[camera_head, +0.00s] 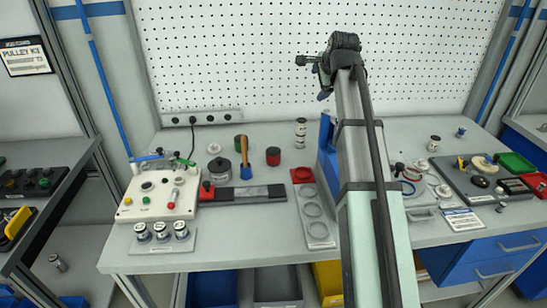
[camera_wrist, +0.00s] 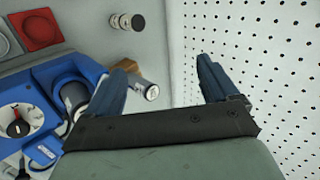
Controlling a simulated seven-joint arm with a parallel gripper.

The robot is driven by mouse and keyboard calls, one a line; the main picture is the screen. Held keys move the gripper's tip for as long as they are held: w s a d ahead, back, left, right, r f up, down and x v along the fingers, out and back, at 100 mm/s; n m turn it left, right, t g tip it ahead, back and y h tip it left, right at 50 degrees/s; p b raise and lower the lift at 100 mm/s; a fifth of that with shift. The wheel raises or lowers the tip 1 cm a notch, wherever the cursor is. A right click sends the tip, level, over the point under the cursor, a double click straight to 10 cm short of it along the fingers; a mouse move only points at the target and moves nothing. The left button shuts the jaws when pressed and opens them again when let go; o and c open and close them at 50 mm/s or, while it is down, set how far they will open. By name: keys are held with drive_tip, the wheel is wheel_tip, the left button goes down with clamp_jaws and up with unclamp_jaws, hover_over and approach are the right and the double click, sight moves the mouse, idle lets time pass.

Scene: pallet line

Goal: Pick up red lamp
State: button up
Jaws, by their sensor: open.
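I cannot tell for certain which thing is the red lamp. My gripper (camera_head: 322,75) is raised in front of the pegboard, above the bench's back. In the wrist view my gripper (camera_wrist: 167,80) has its two blue fingers spread apart, with nothing held between them. A silver cylinder (camera_wrist: 145,88) shows below, beside the left finger. My arm hides part of the bench's middle.
The white control box (camera_head: 158,196) stands at left on the bench. A dark red can (camera_head: 273,156), a black pot (camera_head: 220,169) and a red square (camera_head: 302,175) lie nearer the middle. A blue device (camera_wrist: 45,105) stands below my gripper.

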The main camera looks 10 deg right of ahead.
sight(277, 157)
drive_tip(key=s+a+m+t+y, duration=0.35)
drive_tip(key=s+a+m, duration=0.65)
drive_tip(key=m, duration=0.7)
drive_tip(key=shift+n+t+h, duration=0.3)
drive_tip(key=shift+t+h, duration=0.05)
drive_tip(key=shift+h, duration=0.1)
drive_tip(key=f, duration=0.8)
drive_tip(key=w+a+f, duration=0.1)
drive_tip(key=f, duration=1.5)
drive_tip(key=shift+w+a+f, duration=0.15)
drive_tip(key=shift+w+f, duration=0.2)
drive_tip(key=shift+w, duration=0.05)
drive_tip(key=x, duration=0.8)
drive_tip(key=shift+w+a+f, duration=0.1)
drive_tip(key=shift+w, duration=0.25)
drive_tip(key=shift+a+r+x, duration=0.1)
drive_tip(key=shift+r+x, duration=0.05)
drive_tip(key=shift+x, duration=1.15)
drive_tip(key=shift+a+r+x, duration=0.1)
drive_tip(key=shift+r+x, duration=0.05)
drive_tip(key=shift+x, duration=1.15)
drive_tip(key=shift+c, duration=0.4)
drive_tip(key=c, duration=1)
